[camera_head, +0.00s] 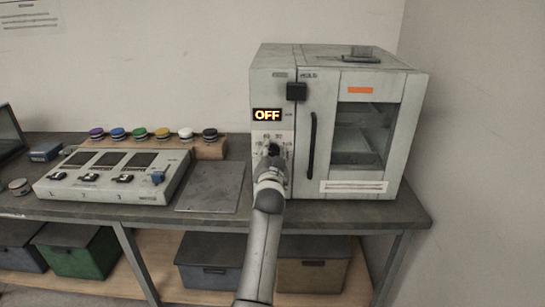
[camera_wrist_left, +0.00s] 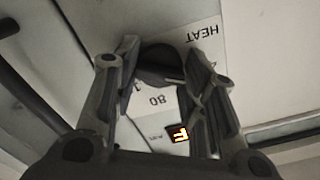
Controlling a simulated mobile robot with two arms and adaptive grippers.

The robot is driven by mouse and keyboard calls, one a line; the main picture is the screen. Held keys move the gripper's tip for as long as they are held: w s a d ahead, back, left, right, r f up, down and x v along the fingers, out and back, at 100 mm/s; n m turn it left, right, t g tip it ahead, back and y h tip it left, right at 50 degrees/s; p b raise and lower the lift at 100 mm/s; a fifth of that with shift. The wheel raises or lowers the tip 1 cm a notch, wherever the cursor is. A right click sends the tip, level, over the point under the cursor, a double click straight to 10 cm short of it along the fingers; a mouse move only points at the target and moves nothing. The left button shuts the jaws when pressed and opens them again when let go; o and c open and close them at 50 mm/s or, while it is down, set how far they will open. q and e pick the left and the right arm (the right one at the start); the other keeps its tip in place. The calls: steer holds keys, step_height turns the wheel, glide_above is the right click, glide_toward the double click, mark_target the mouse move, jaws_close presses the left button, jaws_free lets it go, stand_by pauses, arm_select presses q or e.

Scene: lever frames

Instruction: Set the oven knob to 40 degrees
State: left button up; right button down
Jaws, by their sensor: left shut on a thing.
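The oven (camera_head: 311,82) is a pale box at the right end of the bench, with its door closed. Its small display (camera_head: 267,115) reads OFF. The dark round knob (camera_wrist_left: 158,62) sits on a white dial plate marked HEAT, with 80 readable in the left wrist view. My left gripper (camera_head: 271,152) reaches straight to the panel below the display. Its fingers lie on both sides of the knob and are shut on it. The gripper mostly hides the knob and dial in the head view. My right gripper is not in view.
A vertical black door handle (camera_head: 311,146) stands just right of my left gripper. A control box (camera_head: 115,187) with several switches and a row of coloured caps are to the left. A flat grey plate (camera_head: 211,187) lies between. Bins stand below.

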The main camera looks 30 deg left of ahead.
mark_target(273, 119)
arm_select(q)
steer(key=shift+f+n, duration=0.15)
steer(key=shift+n, duration=0.55)
steer(key=o, duration=1)
step_height(273, 119, up, 10)
steer(key=shift+r, duration=0.1)
stand_by(0.3)
